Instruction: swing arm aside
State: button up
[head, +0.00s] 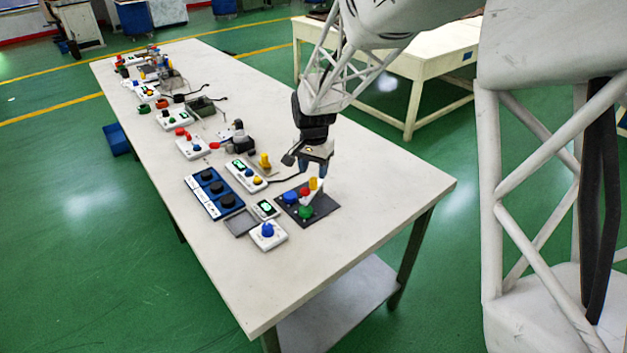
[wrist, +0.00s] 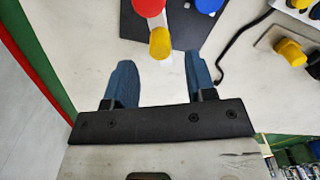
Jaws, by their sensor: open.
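A dark plate (head: 325,209) lies at the near end of the table, with a blue knob (head: 290,197), a red knob (head: 304,192), a green knob (head: 305,212) and a yellow post (head: 313,184) on it. A pale bar shows by the yellow post and probably is the swing arm. In the wrist view the yellow post (wrist: 160,43) stands on the pale bar, ahead of and between my fingertips. My gripper (head: 315,173) is open and empty, pointing down over the plate's far edge. It also shows in the wrist view (wrist: 160,68). I cannot tell its height above the post.
A blue panel with black knobs (head: 214,193), a white box with a blue knob (head: 267,235) and a white box with a yellow knob (head: 246,174) stand left of the plate. A black cable (wrist: 236,42) runs beside it. The table's right side (head: 385,190) is clear.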

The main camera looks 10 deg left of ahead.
aim_at(314, 179)
jog(key=shift+f, duration=2.15)
grip_shut()
